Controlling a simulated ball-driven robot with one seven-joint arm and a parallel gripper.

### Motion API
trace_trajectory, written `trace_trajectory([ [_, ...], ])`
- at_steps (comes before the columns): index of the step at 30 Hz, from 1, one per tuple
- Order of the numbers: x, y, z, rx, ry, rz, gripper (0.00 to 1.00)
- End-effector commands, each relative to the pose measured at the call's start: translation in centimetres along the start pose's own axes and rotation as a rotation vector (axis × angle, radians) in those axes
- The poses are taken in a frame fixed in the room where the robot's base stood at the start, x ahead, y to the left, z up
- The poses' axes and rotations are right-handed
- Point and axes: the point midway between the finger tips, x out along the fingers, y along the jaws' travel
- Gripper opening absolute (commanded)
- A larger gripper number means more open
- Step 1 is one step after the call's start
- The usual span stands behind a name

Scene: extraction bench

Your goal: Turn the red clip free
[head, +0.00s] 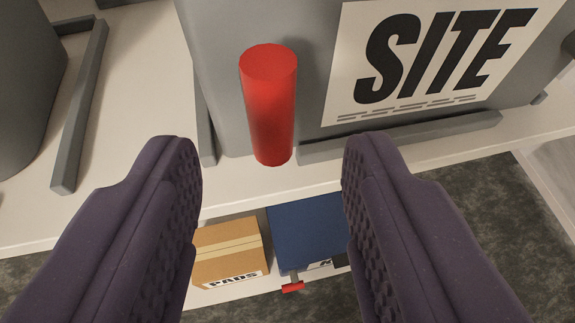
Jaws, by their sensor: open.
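A red upright cylinder (272,110), the largest red thing in view and seemingly the red clip, stands against the front of a grey box (222,45). Its flat top and front side show; how it is fixed is hidden. My gripper (268,150) is open, with one dark padded finger at the left and one at the right. The cylinder's lower end shows in the gap between the fingertips, apart from both. Nothing is held.
The grey box bears a white SITE sign (430,60) and stands on a pale shelf (130,200) with grey rails. Below are a cardboard PADS box (230,250), a blue case (305,232) and a small red T-shaped piece (292,287). Another grey container (25,90) is at left.

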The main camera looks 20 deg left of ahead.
Motion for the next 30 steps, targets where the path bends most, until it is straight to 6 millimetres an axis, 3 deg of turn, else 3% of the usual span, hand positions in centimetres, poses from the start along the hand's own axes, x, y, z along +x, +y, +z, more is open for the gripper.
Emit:
trace_trajectory([
  [10,5.8,0.1,0.1,-0.001,0.002,0.001,0.48],
  [21,6.9,0.1,-0.1,0.000,0.002,0.001,0.48],
  [22,6.9,0.1,-0.1,0.000,0.002,0.001,0.46],
  [28,6.9,0.1,-0.1,0.001,0.002,0.001,0.01],
  [30,6.9,0.1,-0.1,0.000,0.002,0.002,0.01],
])
